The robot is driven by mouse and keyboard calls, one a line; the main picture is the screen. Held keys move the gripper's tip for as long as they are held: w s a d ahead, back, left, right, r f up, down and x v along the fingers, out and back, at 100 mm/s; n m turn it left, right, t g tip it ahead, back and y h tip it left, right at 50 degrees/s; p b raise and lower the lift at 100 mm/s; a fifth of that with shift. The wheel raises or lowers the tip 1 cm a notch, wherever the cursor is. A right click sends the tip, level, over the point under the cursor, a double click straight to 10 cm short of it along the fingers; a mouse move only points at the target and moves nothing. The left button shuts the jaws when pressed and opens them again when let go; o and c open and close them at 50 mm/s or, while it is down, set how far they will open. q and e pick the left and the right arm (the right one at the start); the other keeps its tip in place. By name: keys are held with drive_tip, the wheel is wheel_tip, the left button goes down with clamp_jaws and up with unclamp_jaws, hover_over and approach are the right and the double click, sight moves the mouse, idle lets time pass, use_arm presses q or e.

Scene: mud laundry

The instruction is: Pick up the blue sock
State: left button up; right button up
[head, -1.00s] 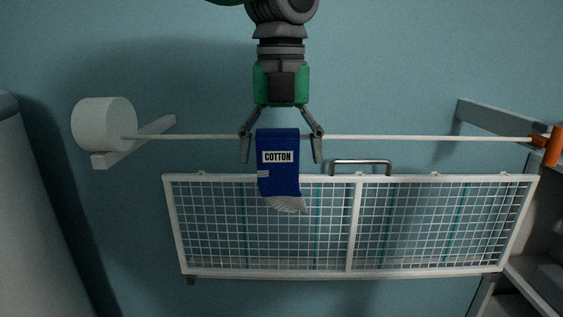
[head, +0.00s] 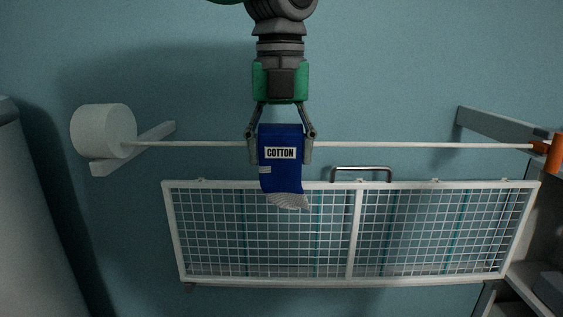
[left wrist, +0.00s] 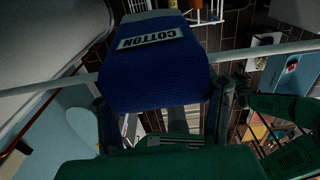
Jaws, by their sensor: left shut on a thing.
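The blue sock (head: 281,172) with a white "COTTON" label and a pale toe hangs at the thin white rod (head: 420,145) in the head view. My left gripper (head: 280,160) comes down from above, with one finger at each side of the sock, shut on it. In the left wrist view the sock (left wrist: 155,75) fills the middle between the fingers, with the rod passing behind or through it; I cannot tell which.
A white wire rack (head: 350,232) with a metal handle (head: 361,171) sits below the rod. A white roll-shaped end (head: 103,131) is at the rod's left and an orange clamp (head: 553,152) at its right.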

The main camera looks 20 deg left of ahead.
use_arm(q)
wheel_tip(320, 180, up, 16)
drive_tip(key=shift+r, duration=0.2)
drive_tip(key=shift+a, duration=0.1)
idle(0.4)
